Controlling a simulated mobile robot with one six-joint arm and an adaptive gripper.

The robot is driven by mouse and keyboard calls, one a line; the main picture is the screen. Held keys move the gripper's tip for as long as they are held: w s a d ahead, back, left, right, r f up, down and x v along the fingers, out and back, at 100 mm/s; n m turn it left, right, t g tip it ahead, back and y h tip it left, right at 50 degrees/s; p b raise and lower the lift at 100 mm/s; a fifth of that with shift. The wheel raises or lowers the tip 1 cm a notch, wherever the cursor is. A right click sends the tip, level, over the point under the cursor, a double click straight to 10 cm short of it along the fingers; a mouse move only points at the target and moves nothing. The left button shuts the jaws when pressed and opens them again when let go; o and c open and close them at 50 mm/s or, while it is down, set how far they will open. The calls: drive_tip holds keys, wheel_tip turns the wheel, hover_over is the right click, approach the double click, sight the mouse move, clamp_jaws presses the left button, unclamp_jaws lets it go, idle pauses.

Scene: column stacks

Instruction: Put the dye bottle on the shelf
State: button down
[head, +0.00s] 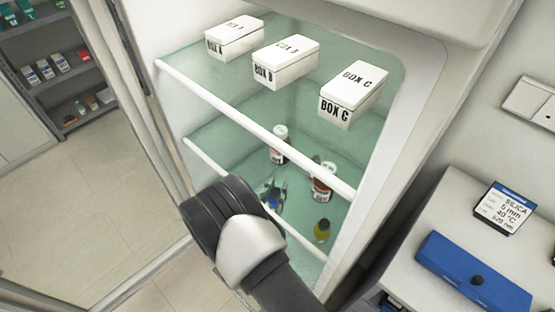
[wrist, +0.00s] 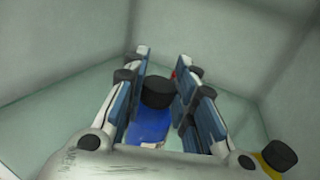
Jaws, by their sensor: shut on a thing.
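A small blue bottle (wrist: 150,126) with a black cap stands between my fingers in the wrist view; I take it for the dye bottle. My gripper (wrist: 163,62) is shut on it. In the head view my gripper (head: 272,190) reaches into the open fridge at the lower shelf (head: 228,149), and only a bit of the blue bottle (head: 273,203) shows there. The forearm and wrist hide part of the shelf front. I cannot tell whether the bottle touches the shelf.
A yellow bottle (head: 322,231) with a dark cap stands right of my gripper, also in the wrist view (wrist: 272,160). Two labelled bottles (head: 280,146) (head: 322,183) stand behind it. The upper shelf (head: 216,75), with white front rail, holds BOX A (head: 234,38), BOX B (head: 285,62) and BOX C (head: 352,92).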

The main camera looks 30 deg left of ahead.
drive_tip(key=shift+w+a, duration=0.1)
drive_tip(key=shift+w, duration=1)
drive_tip(key=shift+s+a+f+b, duration=0.15)
drive_tip(key=shift+f+b, duration=0.95)
drive_tip(key=shift+f, duration=0.65)
drive_tip(key=shift+f, duration=0.2)
drive_tip(key=c, duration=1.3)
unclamp_jaws()
